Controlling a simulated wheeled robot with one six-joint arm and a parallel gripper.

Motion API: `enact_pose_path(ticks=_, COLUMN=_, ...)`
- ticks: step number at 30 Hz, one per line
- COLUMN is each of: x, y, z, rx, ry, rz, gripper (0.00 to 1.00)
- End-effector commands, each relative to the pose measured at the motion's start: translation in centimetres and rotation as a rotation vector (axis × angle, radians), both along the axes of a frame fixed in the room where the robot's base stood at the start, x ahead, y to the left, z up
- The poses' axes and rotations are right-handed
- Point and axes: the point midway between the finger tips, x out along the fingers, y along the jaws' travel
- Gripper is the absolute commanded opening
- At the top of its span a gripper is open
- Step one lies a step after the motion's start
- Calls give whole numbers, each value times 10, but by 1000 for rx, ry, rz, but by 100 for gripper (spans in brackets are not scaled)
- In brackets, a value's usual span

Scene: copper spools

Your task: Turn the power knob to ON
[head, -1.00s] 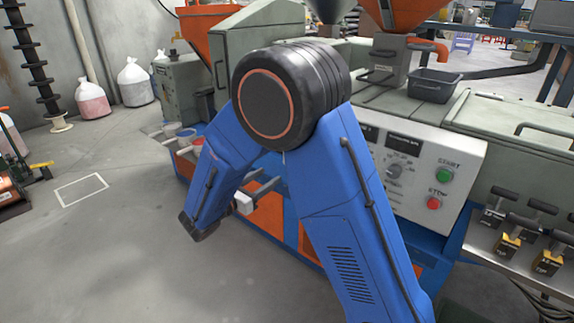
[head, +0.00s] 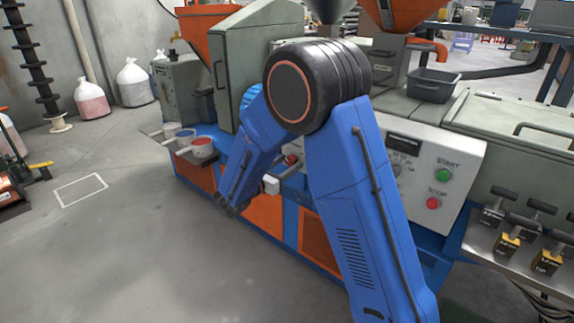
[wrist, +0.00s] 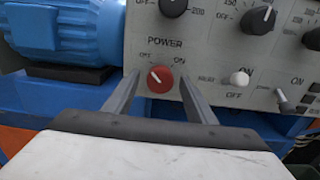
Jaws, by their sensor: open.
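The red power knob (wrist: 160,80) is on the light grey control panel (wrist: 210,65) in the wrist view, under the label POWER. Its white pointer line slants to the upper left, toward OFF; ON is at the upper right. My gripper (wrist: 160,74) is open, with one finger on each side of the knob. Gaps show between the fingers and the knob in the picture; how deep the tips reach is hard to tell. In the head view my gripper (head: 289,174) is small and partly hidden beside my arm, with a red round part near its fingers.
Black dials (wrist: 258,19) sit above the knob, and a white switch (wrist: 239,78) and a grey lever (wrist: 286,101) to its right. A blue motor (wrist: 65,30) stands close on the left. The green START button (head: 444,175) and red STOP button (head: 433,203) are farther right.

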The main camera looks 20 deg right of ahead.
Motion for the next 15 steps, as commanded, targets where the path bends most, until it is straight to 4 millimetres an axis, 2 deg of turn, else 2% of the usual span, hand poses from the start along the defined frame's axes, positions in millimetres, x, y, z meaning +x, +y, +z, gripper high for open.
enact_pose_path(ticks=4, x=0, y=0, z=0, rx=0, ry=0, rz=0, gripper=51)
enact_pose_path(ticks=9, x=0, y=0, z=0, rx=0, ry=0, rz=0, gripper=10)
enact_pose_path(ticks=15, x=0, y=0, z=0, rx=3, ry=-4, rz=0, gripper=10)
